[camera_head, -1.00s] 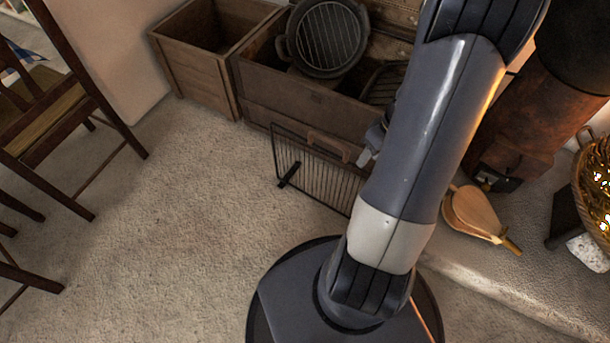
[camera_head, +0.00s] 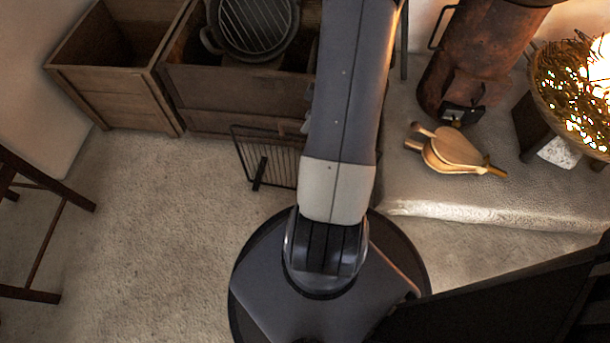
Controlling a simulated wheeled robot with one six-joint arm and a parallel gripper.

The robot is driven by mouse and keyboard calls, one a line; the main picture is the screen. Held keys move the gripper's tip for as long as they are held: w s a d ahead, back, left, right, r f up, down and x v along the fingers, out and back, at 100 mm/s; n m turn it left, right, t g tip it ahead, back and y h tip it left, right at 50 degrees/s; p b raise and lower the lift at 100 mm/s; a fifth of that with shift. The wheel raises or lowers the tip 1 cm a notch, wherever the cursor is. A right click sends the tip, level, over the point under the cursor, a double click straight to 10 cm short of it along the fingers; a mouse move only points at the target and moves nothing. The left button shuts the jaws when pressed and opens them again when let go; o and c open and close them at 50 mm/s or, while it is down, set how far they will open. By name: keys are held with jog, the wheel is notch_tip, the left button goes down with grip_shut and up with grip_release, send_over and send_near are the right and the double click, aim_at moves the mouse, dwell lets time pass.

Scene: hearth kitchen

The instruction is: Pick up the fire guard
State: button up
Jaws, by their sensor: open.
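The fire guard (camera_head: 265,157) is a dark metal frame with thin upright bars and a foot on the carpet. It stands in front of the wooden chest, just left of my arm. Its right part and its wooden handle are hidden behind my arm. Only a small grey sliver of my gripper (camera_head: 306,122) shows at the left edge of my arm, near the guard's upper right. The jaws are open, but the fingertips and their exact gap to the guard are hidden.
A wooden chest (camera_head: 225,122) with a round grill pan (camera_head: 252,25) and an open wooden crate (camera_head: 115,100) stand behind. Bellows (camera_head: 455,150) lie on the raised hearth at right, near a rusty stove (camera_head: 480,60). A chair (camera_head: 45,235) stands at left. The carpet between is clear.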

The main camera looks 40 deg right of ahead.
aim_at(302, 137)
jog(key=shift+b+x, duration=1.05)
jog(key=shift+x, duration=1.55)
jog(key=shift+f+b, duration=0.25)
jog(key=shift+b, duration=0.3)
grip_shut()
